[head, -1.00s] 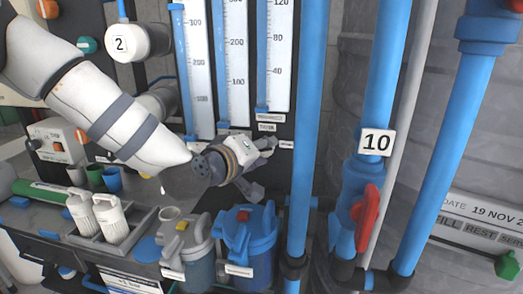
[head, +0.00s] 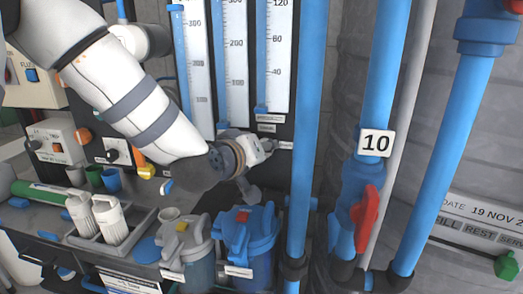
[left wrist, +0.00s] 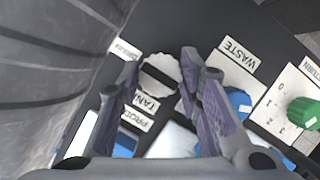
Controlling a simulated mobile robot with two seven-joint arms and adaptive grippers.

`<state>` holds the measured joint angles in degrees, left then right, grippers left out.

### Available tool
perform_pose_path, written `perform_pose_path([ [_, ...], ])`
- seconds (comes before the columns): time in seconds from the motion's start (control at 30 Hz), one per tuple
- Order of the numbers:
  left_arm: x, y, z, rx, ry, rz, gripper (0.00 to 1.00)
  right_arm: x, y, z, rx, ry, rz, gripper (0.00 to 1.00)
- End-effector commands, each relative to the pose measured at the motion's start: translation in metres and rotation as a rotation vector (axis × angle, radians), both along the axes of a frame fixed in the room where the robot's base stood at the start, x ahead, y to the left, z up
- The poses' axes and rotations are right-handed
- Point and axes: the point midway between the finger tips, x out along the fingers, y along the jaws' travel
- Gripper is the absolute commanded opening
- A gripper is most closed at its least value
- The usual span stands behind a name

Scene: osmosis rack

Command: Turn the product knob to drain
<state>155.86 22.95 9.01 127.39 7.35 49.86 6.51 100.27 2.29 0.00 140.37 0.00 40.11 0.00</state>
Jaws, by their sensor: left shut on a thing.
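The product knob (left wrist: 160,72), a white scalloped disc with a dark bar across it, sits between my left fingers in the left wrist view. A DRAIN label (left wrist: 124,47) is to its upper left, with TANK (left wrist: 140,98) and a partly covered PRODUCT label (left wrist: 130,117) below it. My left gripper (left wrist: 162,98) is shut on the knob, with one finger on each side. In the head view my left gripper (head: 258,172) is at the dark panel below the gauges, and it mostly hides the knob. Which label the knob points to is unclear. My right gripper is not in view.
A WASTE label (left wrist: 238,53) with a partly hidden blue knob (left wrist: 238,102) and a green RETURN knob (left wrist: 303,112) lie to the right. A blue pipe (head: 308,120) stands right of the gripper. Blue (head: 248,245) and grey (head: 187,250) filter housings are below.

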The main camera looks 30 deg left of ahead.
Motion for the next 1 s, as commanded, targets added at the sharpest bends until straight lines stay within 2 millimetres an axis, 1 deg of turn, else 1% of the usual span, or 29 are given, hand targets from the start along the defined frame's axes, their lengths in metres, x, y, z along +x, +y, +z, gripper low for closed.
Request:
perform_pose_path([
  [0.1, 0.0, 0.0, 0.001, 0.001, -0.002, 0.0, 0.05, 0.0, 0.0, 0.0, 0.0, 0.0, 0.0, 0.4],
  [0.13, 0.0, 0.0, 0.001, 0.001, -0.002, 0.0, 0.37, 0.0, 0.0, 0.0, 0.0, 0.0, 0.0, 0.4],
  [0.17, 0.0, 0.0, 0.001, 0.001, -0.002, 0.0, 0.44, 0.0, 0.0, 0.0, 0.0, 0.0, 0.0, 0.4],
  [0.2, 0.0, 0.0, 0.0, 0.001, -0.001, -0.001, 0.53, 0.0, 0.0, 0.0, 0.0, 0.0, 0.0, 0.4],
  [0.47, 0.0, 0.0, 0.0, 0.0, -0.001, -0.001, 0.53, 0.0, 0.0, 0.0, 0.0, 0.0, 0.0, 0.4],
  [0.53, -0.004, 0.0, 0.002, 0.0, -0.001, -0.001, 0.53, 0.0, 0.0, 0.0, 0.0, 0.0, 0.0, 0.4],
  [0.57, -0.007, 0.0, 0.003, 0.0, -0.002, -0.001, 0.53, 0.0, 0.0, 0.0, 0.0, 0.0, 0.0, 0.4],
  [0.8, -0.054, -0.002, 0.02, 0.0, -0.004, 0.0, 0.53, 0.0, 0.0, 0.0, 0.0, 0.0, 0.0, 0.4],
  [0.9, -0.067, -0.002, 0.024, 0.0, -0.003, 0.0, 0.53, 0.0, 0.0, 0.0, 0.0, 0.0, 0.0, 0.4],
  [1.0, -0.071, -0.002, 0.024, 0.0, -0.001, 0.0, 0.53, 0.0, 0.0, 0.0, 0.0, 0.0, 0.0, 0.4],
])
